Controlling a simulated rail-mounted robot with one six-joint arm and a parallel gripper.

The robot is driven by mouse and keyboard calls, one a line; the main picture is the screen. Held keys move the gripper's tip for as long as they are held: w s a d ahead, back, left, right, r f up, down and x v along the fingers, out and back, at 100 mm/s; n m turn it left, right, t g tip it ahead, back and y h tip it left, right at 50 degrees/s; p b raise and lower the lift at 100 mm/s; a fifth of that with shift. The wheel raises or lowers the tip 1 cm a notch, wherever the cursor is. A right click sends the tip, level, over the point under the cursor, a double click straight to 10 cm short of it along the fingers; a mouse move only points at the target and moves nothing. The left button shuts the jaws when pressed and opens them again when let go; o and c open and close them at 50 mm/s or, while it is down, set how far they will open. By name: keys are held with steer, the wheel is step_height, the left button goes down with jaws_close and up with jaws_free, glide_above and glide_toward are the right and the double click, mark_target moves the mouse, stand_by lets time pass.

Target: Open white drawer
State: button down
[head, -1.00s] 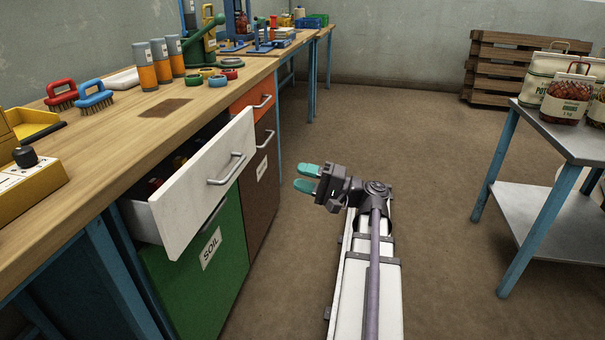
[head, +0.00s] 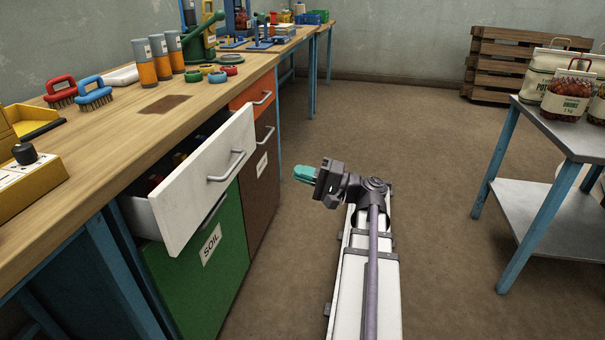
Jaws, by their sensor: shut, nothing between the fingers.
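The white drawer (head: 190,190) sticks well out from under the wooden workbench, above the green SOIL cabinet. Its grey bar handle (head: 228,168) is on the front face. Some items show inside the drawer, but most of the inside is hidden by the front panel. My gripper (head: 303,174) has teal fingertips held together with nothing between them. It is to the right of the drawer front, clear of the handle, pointing left toward the bench.
An orange drawer (head: 252,97) and a brown cabinet (head: 262,165) stand beyond the white drawer, both shut. Brushes, cans and tape rolls lie on the workbench (head: 120,130). A metal table (head: 560,135) with sacks stands at right. The floor between is clear.

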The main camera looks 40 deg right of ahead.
stand_by(0.9)
steer(key=c, duration=1.2)
jaws_free()
steer(key=shift+o, duration=0.2)
steer(key=b+v, duration=0.2)
steer(key=v, duration=0.8)
steer(key=shift+s+d, duration=0.25)
steer(key=shift+s, duration=0.05)
steer(key=shift+f, duration=0.1)
